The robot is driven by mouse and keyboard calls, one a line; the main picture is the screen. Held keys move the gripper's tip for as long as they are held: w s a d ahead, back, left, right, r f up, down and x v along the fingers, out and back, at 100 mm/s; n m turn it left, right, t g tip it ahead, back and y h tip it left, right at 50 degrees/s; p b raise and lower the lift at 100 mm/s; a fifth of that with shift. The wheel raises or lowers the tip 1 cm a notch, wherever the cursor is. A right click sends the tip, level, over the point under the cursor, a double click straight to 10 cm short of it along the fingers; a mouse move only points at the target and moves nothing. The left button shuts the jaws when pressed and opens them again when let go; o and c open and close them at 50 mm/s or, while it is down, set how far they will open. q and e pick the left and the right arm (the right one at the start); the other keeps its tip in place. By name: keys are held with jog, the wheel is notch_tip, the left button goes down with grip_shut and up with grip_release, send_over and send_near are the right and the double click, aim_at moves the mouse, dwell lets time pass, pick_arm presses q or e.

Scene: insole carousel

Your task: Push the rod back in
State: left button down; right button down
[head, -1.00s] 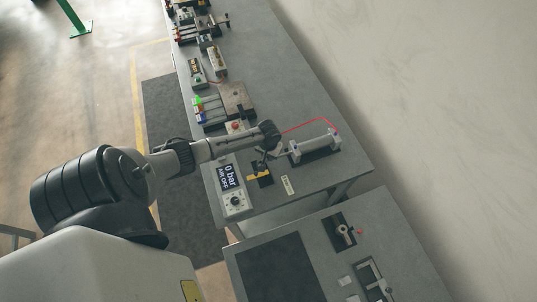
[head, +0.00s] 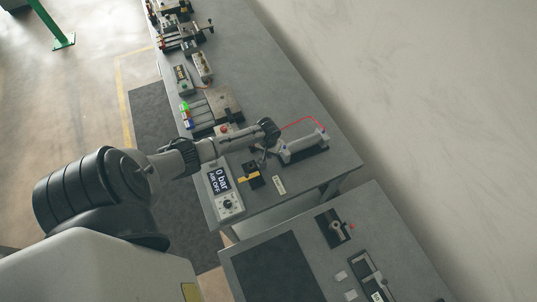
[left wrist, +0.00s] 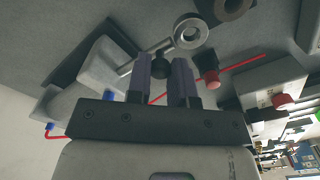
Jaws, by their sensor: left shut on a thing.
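The air cylinder (head: 303,148) is a grey body on a dark base near the bench's right end, also seen in the left wrist view (left wrist: 100,68). Its silver rod (left wrist: 147,55) sticks out towards my left gripper. My left gripper (head: 262,153) is at the rod's outer end, just left of the cylinder. In the left wrist view its two purple-grey fingers (left wrist: 161,72) are shut on a dark round knob (left wrist: 160,66) beside the rod. A metal ring (left wrist: 190,30) shows past the fingertips. My arm partly hides the grip in the head view. My right gripper is out of sight.
A red hose (head: 297,122) arches over behind the cylinder. The display box (head: 223,183) reads "0 bar, AIR OFF". A black and yellow part (head: 249,176) and a small label plate (head: 279,185) lie close by. A second bench (head: 240,260) stands in front.

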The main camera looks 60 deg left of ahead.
pick_arm(q)
jog(key=c, duration=1)
grip_release()
jog(key=shift+s, duration=0.1)
notch_tip(320, 180, up, 14)
jog(key=shift+f, duration=0.1)
